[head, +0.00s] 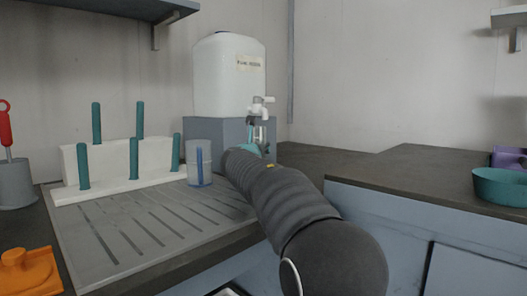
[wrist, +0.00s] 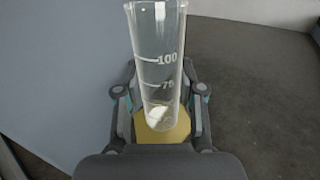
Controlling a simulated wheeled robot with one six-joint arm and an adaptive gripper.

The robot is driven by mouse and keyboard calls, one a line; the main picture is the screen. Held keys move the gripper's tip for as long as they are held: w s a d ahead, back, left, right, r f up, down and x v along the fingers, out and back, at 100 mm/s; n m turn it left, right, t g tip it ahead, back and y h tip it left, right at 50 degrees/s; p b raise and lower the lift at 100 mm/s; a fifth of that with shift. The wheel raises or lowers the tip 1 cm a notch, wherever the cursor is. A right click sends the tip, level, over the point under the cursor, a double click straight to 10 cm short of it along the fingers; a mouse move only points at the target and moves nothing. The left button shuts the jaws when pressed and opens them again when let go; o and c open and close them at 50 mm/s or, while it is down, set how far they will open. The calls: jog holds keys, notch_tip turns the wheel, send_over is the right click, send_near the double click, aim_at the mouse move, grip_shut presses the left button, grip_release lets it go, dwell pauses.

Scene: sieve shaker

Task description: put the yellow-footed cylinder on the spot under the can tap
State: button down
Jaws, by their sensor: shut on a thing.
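The yellow-footed cylinder (wrist: 158,60) is clear, with white marks reading 100 and 75, and shows in the wrist view. Its yellow foot (wrist: 160,131) is partly hidden behind my gripper's body. My gripper (wrist: 160,95) has a finger on each side of the cylinder and is shut on it. In the head view, the white can (head: 228,85) stands on a blue-grey block (head: 203,130), with a pale tap (head: 262,104) on its right side. My arm reaches towards the tap and hides the surface below it. The spot cannot be made out.
An orange object (head: 26,270) is at front left. A teal bowl (head: 500,186) sits on the right counter (head: 420,175), otherwise mostly clear.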

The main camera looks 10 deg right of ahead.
jog(key=shift+d, duration=0.95)
jog(key=shift+d+f, duration=0.1)
jog(key=shift+f, duration=0.1)
jog(key=c, duration=0.7)
grip_release()
jog(key=shift+r, duration=0.1)
jog(key=shift+r, duration=0.15)
jog(key=shift+s+a, duration=0.25)
jog(key=shift+s, duration=0.1)
jog(key=v, duration=1.1)
jog(key=shift+s+a+b, duration=0.15)
jog(key=shift+a+b, duration=0.05)
jog(key=shift+b, duration=0.2)
